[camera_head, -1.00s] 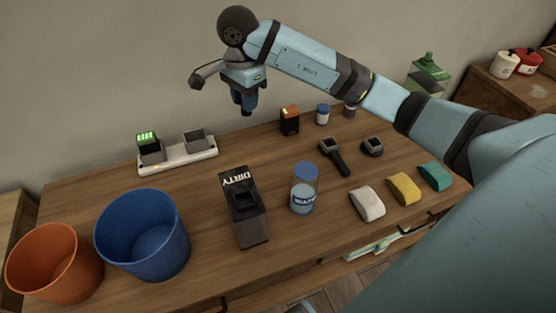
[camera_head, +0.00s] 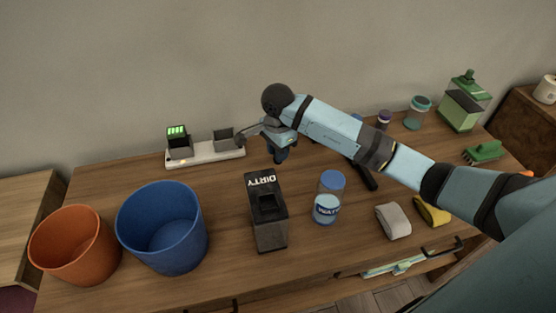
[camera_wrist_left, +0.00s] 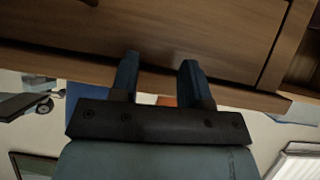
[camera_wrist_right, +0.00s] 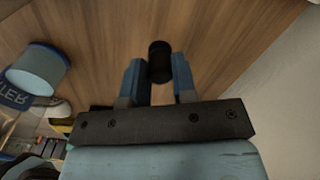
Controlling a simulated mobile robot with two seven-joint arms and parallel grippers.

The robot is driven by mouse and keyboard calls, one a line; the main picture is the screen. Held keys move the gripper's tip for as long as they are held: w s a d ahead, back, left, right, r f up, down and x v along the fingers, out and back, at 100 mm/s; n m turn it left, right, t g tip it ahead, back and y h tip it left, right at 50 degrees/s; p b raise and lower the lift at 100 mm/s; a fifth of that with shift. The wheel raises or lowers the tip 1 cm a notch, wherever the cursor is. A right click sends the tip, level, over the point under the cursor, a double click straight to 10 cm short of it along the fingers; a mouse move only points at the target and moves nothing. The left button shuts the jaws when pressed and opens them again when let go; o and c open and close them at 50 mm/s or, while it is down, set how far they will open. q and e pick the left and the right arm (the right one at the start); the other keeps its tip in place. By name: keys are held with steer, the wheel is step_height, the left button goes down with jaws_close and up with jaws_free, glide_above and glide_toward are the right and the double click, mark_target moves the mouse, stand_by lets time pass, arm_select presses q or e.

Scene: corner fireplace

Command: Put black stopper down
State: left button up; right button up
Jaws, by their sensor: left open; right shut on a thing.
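The black stopper (camera_wrist_right: 160,55) is a short dark cylinder. In the right wrist view it sits between the two blue fingers of my right gripper (camera_wrist_right: 159,75), which is shut on it. In the head view my right gripper (camera_head: 278,158) points down low over the wooden table (camera_head: 220,235), behind the DIRTY box. I cannot make out the stopper there, nor tell whether it touches the tabletop. My left gripper (camera_wrist_left: 159,70) is open and empty in the left wrist view, facing a wooden drawer front; it is not in the head view.
The black DIRTY box (camera_head: 268,225) and a water jar (camera_head: 328,200) stand in front of my right gripper. A charger (camera_head: 205,152) is to its left. Blue (camera_head: 163,230) and orange (camera_head: 75,247) bins stand farther left. Bare wood lies between the charger and DIRTY box.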

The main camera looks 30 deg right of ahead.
steer(key=shift+f, duration=1.95)
steer(key=shift+f, duration=0.1)
steer(key=o, duration=0.9)
step_height(320, 180, up, 12)
steer(key=shift+r, duration=0.15)
steer(key=shift+r+p, duration=0.1)
steer(key=shift+p, duration=0.3)
